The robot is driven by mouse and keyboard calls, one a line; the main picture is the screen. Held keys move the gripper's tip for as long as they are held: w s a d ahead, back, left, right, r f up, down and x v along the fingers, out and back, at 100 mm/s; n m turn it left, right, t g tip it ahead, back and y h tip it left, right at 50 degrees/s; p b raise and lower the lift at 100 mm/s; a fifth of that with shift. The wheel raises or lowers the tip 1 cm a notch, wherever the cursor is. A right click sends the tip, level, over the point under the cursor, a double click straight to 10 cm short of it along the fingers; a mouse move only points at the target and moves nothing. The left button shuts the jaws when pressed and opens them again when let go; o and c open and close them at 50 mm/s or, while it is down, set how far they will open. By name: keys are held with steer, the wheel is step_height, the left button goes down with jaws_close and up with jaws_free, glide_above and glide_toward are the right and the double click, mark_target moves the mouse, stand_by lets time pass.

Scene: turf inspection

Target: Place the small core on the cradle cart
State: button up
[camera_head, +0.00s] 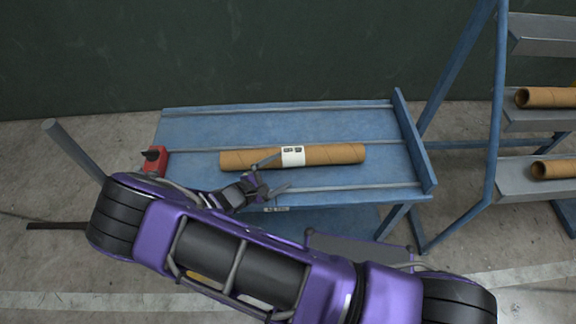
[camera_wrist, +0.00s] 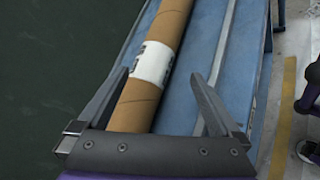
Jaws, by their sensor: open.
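A brown cardboard core (camera_head: 335,154) with a white label lies lengthwise on the blue cradle cart (camera_head: 215,121), between the cart's thin rails. It also shows in the wrist view, where the core (camera_wrist: 172,22) runs between my fingers. My gripper (camera_head: 280,171) is open at the core's middle, near the label, with one finger on each side. In the wrist view my gripper (camera_wrist: 160,75) has its left finger close beside the core and a wider gap on the right. I cannot tell whether either finger touches it.
A blue rack with grey shelves stands at the right, holding an upper core (camera_head: 548,97) and a lower core (camera_head: 556,169). A red block (camera_head: 154,158) sits at the cart's left end. A raised blue end plate (camera_head: 414,140) closes the cart's right end. A dark green wall is behind.

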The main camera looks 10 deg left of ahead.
steer(key=v, duration=0.7)
steer(key=shift+d, duration=0.1)
